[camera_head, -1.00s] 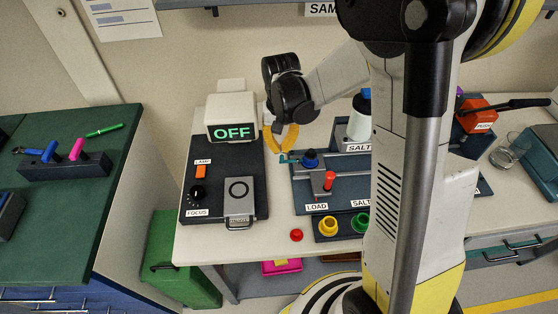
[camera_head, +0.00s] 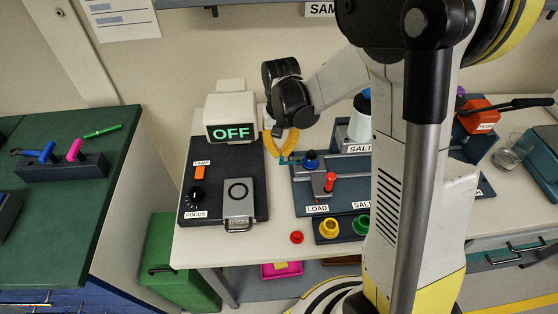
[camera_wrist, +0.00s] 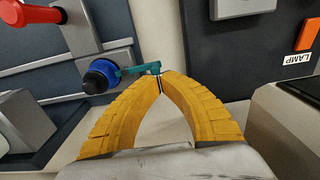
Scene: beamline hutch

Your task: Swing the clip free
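The clip is a small teal arm (camera_head: 289,161) that sticks out from a blue knob (camera_head: 311,159) at the left end of the dark plate. In the wrist view the clip (camera_wrist: 140,69) runs from beside the blue knob (camera_wrist: 99,78) to my fingertips. My gripper (camera_head: 280,160) reaches down over it from behind. In the wrist view the yellow fingers of my gripper (camera_wrist: 161,77) come together at the clip's free end, with only a thin dark line between the tips. They appear shut on that end; the exact contact is partly hidden.
A red-handled lever (camera_head: 329,181) stands just right of the clip. The OFF display (camera_head: 231,119) and lamp panel (camera_head: 212,215) are close on the left.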

